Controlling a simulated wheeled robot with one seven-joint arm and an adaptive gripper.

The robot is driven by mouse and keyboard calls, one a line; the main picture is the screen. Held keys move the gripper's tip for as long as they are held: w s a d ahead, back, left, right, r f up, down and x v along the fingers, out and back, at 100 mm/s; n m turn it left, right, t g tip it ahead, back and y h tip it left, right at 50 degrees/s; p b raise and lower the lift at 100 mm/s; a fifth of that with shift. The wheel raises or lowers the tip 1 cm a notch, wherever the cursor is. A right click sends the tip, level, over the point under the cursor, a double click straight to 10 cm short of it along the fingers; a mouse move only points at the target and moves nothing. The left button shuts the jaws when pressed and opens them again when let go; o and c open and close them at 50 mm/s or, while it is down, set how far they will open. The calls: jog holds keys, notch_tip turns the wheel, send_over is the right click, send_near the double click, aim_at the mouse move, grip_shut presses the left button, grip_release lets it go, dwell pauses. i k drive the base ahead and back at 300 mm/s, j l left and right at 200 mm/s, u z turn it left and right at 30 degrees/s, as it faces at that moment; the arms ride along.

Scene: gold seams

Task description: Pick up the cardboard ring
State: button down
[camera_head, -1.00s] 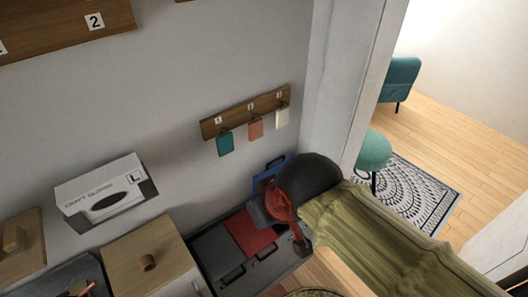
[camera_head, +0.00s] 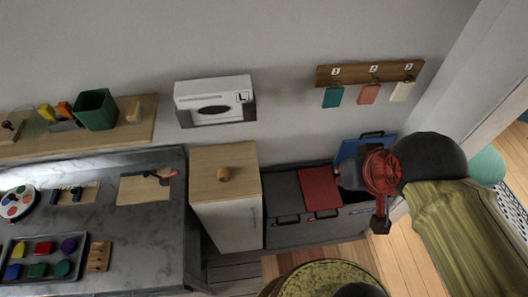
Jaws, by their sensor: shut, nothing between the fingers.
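My gripper (camera_head: 381,226) is at the right, well apart from the ring, in front of the dark case by the wall. It is shut, with nothing seen in it. Its fingers are small and dark in this view.
A grey counter (camera_head: 120,224) at the left holds a tray of coloured blocks (camera_head: 15,247). A glove box (camera_head: 214,101) is on the wall above the cabinet. A red folder (camera_head: 319,188) lies on the dark case (camera_head: 285,205). Tags hang from a wooden rack (camera_head: 345,75).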

aim_at(223, 175)
jog(key=k+j+z, duration=0.2)
jog(key=k+j, duration=0.2)
jog(key=j, duration=0.15)
jog(key=k+j+z, duration=0.15)
jog(key=k+j, duration=0.25)
jog(key=j, duration=0.1)
